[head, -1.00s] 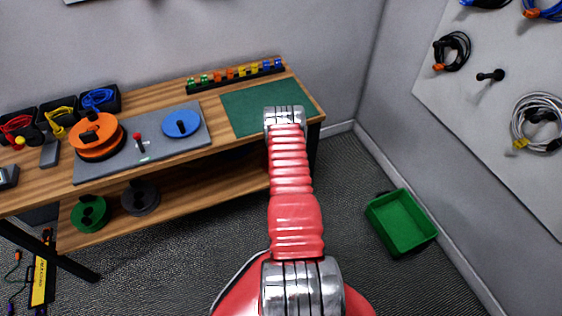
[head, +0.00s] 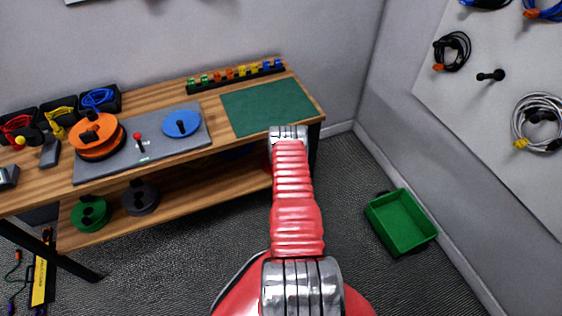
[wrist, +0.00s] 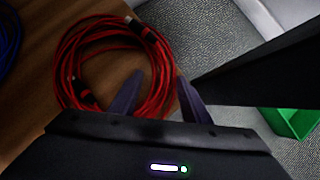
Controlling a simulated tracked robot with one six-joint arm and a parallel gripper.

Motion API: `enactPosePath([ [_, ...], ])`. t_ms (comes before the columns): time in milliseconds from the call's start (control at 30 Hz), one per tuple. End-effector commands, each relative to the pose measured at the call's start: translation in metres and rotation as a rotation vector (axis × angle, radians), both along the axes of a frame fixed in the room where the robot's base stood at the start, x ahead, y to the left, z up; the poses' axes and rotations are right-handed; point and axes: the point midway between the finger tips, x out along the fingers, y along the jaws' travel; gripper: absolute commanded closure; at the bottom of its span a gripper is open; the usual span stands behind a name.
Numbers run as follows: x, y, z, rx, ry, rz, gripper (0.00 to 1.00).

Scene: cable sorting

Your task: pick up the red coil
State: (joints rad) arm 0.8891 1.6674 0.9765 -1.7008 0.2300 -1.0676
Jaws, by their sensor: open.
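The red coil (wrist: 66,62) lies on a wooden surface in the wrist view, with dark connectors on it. My gripper (wrist: 158,98) is open at the coil's near right side. The right part of the ring passes between the two fingertips, and the left fingertip overlaps the inside of the ring. I cannot tell whether the fingers touch the cable. In the head view my arm hides the gripper and most or all of the coil, by the right end of the lower shelf (head: 190,204).
A dark table leg (wrist: 255,72) stands just right of the gripper. A blue coil (wrist: 8,38) lies at the left edge. The green bin (head: 401,222) is on the floor to the right. The tabletop with its green mat (head: 268,106) is above the shelf.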

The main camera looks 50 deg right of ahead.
Motion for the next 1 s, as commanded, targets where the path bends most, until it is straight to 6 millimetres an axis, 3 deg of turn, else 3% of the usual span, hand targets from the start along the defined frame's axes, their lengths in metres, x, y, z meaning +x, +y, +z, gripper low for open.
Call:
enactPosePath([
  [333, -0.0001, 0.0, 0.0001, 0.0, 0.0, 0.0, 0.59],
  [900, -0.0003, -0.0001, 0.0001, 0.0, 0.0, 0.0, 0.99],
  [1000, -0.0004, 0.0, 0.0001, 0.0, -0.001, -0.001, 1.0],
])
